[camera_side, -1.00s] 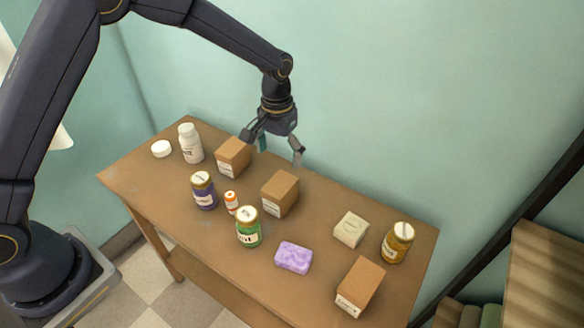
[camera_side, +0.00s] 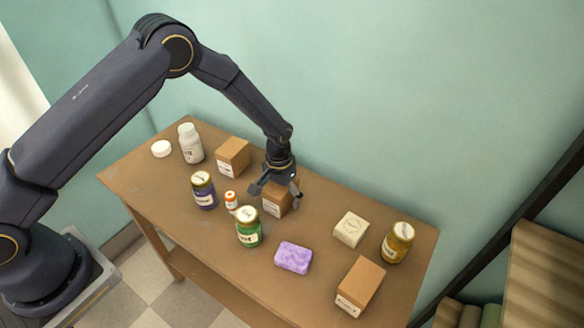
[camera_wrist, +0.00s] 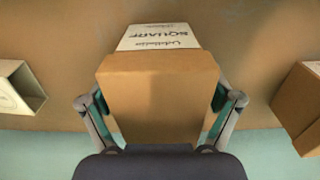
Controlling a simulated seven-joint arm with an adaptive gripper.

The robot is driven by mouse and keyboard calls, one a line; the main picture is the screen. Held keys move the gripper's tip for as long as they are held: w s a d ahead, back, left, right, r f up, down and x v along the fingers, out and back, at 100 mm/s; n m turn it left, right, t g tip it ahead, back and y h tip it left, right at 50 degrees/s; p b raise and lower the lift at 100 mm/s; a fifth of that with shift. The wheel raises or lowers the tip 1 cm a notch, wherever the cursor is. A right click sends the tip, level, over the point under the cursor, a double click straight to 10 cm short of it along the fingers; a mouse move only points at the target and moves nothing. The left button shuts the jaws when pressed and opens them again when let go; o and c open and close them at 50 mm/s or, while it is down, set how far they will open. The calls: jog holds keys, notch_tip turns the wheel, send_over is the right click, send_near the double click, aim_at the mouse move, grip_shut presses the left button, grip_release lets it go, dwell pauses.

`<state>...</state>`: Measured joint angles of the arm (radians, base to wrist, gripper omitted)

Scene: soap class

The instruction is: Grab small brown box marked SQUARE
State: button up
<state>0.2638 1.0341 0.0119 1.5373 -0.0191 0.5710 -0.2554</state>
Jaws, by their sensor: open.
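The small brown box marked SQUARE (camera_wrist: 158,85) fills the middle of the wrist view. Its white label (camera_wrist: 158,37) reads SQUARE, upside down. In the side view the box (camera_side: 275,200) stands on the table, its top partly hidden by my gripper (camera_side: 275,190). My gripper (camera_wrist: 162,103) is open, with one finger on each side of the box. A narrow gap seems to show beside each finger; I cannot tell if either touches.
Another brown box (camera_side: 233,157) stands to the left and a third (camera_side: 361,286) at the front right. Green (camera_side: 249,229) and purple (camera_side: 203,191) jars and a small orange bottle (camera_side: 231,200) stand close by. Purple soap (camera_side: 293,257) and cream soap (camera_side: 350,229) lie to the right.

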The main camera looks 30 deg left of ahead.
jog(key=c, duration=1.2)
